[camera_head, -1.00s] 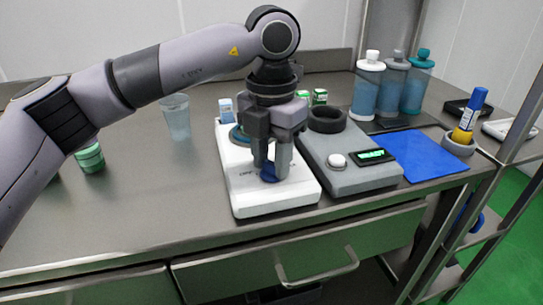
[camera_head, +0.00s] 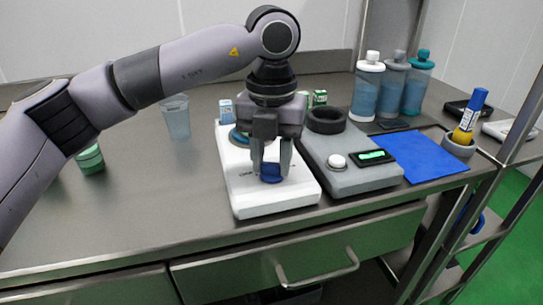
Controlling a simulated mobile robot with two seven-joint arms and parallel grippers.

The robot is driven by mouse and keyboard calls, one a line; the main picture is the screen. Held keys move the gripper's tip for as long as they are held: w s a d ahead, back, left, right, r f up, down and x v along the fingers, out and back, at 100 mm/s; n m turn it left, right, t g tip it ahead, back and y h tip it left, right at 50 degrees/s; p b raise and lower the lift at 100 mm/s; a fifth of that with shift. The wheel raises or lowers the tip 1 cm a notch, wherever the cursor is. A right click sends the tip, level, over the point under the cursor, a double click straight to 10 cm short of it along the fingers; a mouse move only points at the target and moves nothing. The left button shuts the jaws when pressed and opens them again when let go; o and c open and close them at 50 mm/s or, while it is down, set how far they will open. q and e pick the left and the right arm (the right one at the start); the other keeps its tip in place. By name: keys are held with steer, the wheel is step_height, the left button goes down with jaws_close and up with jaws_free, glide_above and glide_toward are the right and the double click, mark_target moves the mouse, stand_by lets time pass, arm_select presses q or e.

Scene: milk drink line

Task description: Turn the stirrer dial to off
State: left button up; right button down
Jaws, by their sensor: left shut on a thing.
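The white stirrer (camera_head: 266,205) sits on the steel counter near its front edge. Its blue dial (camera_head: 271,180) is on the front part of its top. My left gripper (camera_head: 271,173) points straight down over the stirrer, with its fingers on either side of the dial, shut on it. The dial's markings are too small and partly covered to read. A blue-green disc (camera_head: 238,136) on the stirrer's rear part is partly hidden behind the gripper. My right gripper is not in view.
A grey device (camera_head: 345,170) with a white knob, lit display and dark ring stands close at right. A clear cup (camera_head: 177,117) stands behind left. The counter's left front is clear.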

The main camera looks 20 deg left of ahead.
mark_target(271, 164)
arm_select(q)
steer(key=o, duration=1)
steer(key=shift+o, duration=0.2)
step_height(271, 164, up, 7)
steer(key=shift+r+p, duration=0.15)
steer(key=shift+p, duration=0.25)
